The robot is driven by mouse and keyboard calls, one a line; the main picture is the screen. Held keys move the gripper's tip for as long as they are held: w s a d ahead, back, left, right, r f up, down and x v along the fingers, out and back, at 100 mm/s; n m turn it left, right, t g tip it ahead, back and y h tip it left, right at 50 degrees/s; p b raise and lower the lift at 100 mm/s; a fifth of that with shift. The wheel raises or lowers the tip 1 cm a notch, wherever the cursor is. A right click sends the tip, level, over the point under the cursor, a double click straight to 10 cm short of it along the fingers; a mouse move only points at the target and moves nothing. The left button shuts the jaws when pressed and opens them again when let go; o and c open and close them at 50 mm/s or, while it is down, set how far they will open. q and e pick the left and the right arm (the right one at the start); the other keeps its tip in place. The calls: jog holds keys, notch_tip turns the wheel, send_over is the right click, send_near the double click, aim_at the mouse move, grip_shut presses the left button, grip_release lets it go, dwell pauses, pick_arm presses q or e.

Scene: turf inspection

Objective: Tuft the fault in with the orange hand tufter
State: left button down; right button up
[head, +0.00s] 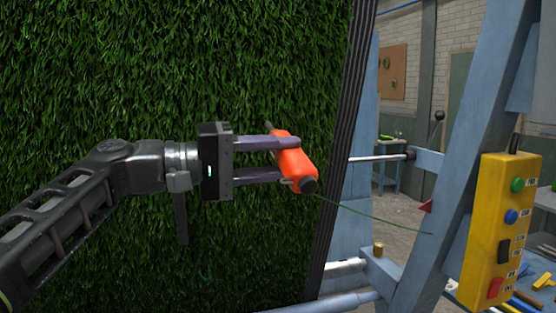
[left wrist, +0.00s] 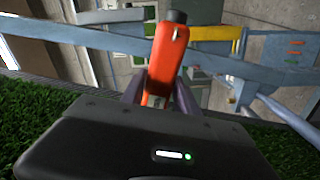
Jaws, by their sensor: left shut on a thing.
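My left gripper (head: 270,160) is shut on the orange hand tufter (head: 293,163), in front of the upright green turf (head: 130,60). The tufter has a black end cap at its lower right and a thin grey tip that points up and left toward the turf. A green yarn runs from its capped end to the right. I cannot tell whether the tip touches the turf. In the left wrist view the tufter (left wrist: 165,62) stands between the fingers, black cap up. No fault in the turf can be made out. My right gripper is not in view.
A yellow control box (head: 498,225) with several coloured buttons hangs on the blue frame (head: 455,130) at the right. The turf's dark edge (head: 342,150) is right of the tufter. A bench (head: 530,300) with tools stands at the lower right.

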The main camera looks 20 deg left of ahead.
aim_at(292, 180)
pick_arm(q)
jog(key=s+d+b, duration=0.1)
jog(key=s+d+f+b, duration=0.1)
jog(key=s, duration=0.1)
jog(key=s+d+b, duration=0.1)
jog(key=b, duration=0.1)
jog(key=shift+s+f, duration=0.35)
jog(key=shift+s+d, duration=0.3)
jog(key=shift+s, duration=0.2)
